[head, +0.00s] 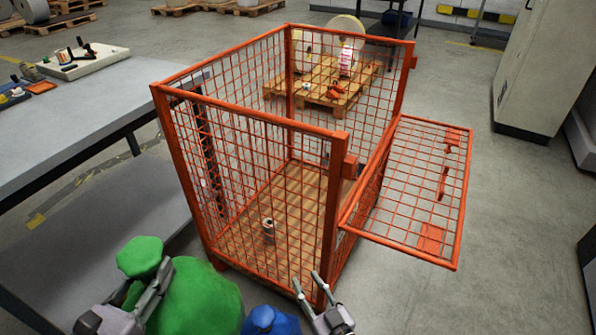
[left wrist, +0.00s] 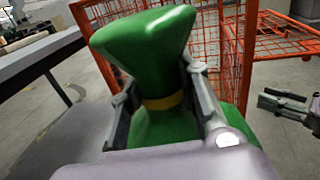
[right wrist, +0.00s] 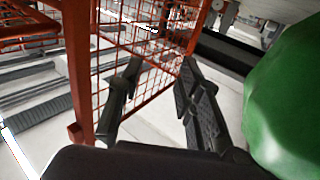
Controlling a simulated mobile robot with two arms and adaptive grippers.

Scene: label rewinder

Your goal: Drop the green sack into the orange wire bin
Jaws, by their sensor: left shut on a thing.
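The orange wire bin (head: 341,160) stands ahead, open at the top, with a wooden floor. My left gripper (head: 148,293) is shut on the neck of the green sack (head: 200,299), at its yellow band, and holds it in front of the bin's near left corner, outside the mesh. In the left wrist view the sack (left wrist: 150,45) hides part of the bin (left wrist: 235,50). My right gripper (head: 309,284) is open and empty by the bin's near corner post. In the right wrist view its fingers (right wrist: 161,68) are apart, with the green sack (right wrist: 290,100) to the right.
An orange mesh flap (head: 415,190) sticks out to the right of the bin. A small roll (head: 268,229) lies inside. A blue object (head: 268,322) sits at the bottom edge. A grey table (head: 70,125) stands left, and pallets with rolls (head: 325,95) behind.

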